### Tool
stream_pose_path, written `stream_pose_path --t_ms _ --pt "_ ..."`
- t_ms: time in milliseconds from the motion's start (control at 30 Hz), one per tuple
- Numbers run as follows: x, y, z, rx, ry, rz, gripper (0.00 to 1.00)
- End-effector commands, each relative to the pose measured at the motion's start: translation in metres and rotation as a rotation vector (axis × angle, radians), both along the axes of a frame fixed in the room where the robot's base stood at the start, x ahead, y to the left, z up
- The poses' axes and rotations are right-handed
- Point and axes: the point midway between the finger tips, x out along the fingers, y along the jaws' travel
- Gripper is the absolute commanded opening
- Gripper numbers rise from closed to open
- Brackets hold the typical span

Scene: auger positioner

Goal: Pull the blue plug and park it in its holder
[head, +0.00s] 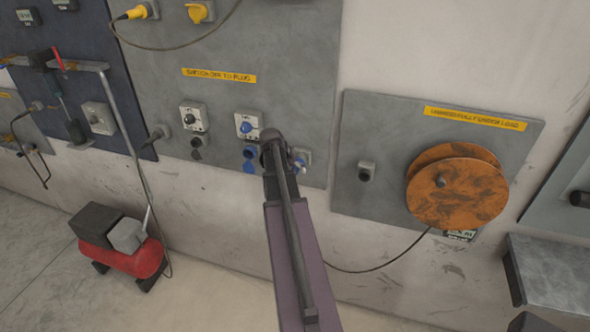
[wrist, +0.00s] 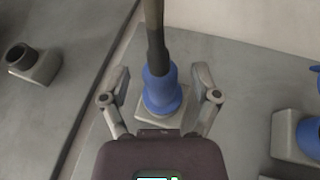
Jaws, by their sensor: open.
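The blue plug (wrist: 163,92) sits in a grey square fitting (wrist: 141,104) on the grey wall panel, with its black cable rising from it in the wrist view. In the head view, this fitting (head: 305,156) is at the panel's lower right, partly hidden by my arm. My gripper (wrist: 160,82) is open, one finger on each side of the plug, with small gaps visible. A blue socket on a grey housing (wrist: 291,146) is at the right of the wrist view. The head view shows blue socket parts (head: 249,154) under a switch box with a blue knob (head: 245,126).
Another grey switch box (head: 194,117) is left of the blue one. A right-hand panel carries a grey fitting (head: 366,171) and an orange cable reel (head: 456,186). A red compressor (head: 123,258) stands on the floor at left. A seam separates the two panels.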

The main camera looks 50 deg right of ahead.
Motion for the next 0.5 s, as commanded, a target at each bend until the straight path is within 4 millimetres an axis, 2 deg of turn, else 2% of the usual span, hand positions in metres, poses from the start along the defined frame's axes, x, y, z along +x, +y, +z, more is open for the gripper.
stream_pose_path --t_ms 500 --pt "-0.028 0.063 -0.001 -0.011 0.0 0.007 0.79"
